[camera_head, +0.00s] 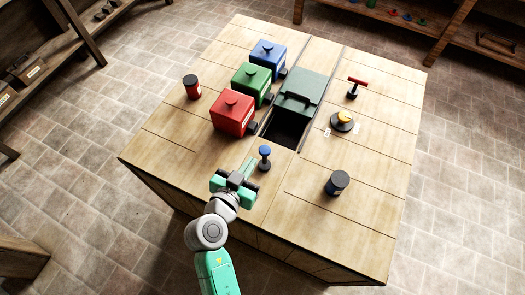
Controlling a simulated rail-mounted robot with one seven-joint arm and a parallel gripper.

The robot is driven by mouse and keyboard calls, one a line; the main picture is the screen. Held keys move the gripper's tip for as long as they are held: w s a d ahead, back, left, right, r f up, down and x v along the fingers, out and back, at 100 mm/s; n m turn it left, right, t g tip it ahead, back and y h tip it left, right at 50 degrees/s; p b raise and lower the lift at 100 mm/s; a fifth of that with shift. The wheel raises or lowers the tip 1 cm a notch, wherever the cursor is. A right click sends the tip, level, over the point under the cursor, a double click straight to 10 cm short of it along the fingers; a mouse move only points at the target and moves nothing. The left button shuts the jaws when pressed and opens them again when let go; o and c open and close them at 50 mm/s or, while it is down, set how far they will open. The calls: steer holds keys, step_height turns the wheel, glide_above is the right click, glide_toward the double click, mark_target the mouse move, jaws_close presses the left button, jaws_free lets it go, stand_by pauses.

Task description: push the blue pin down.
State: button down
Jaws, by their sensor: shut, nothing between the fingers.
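The blue pin (265,152) stands upright on the wooden table top, with a round blue head on a thin dark shaft above a base. Its head is raised above the table. My gripper (246,168) is just left of the pin and a little nearer the front edge. The gripper looks apart from the pin, though the exact gap and height are hard to judge. Its fingers are shut, with nothing seen between them.
Red (233,113), green (251,79) and blue (268,54) boxes stand behind. A dark opening (284,129) has a dark green cover (302,94).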

glide_above(263, 154)
step_height(263, 154, down, 3)
steer(key=shift+r, duration=0.2)
steer(key=f, duration=0.2)
steer(key=f+b, duration=0.1)
steer(key=shift+s+a+f, duration=0.15)
steer(key=shift+s+f, duration=0.15)
steer(key=shift+f, duration=0.1)
step_height(263, 154, down, 4)
steer(key=b, duration=0.5)
steer(key=shift+r, duration=0.15)
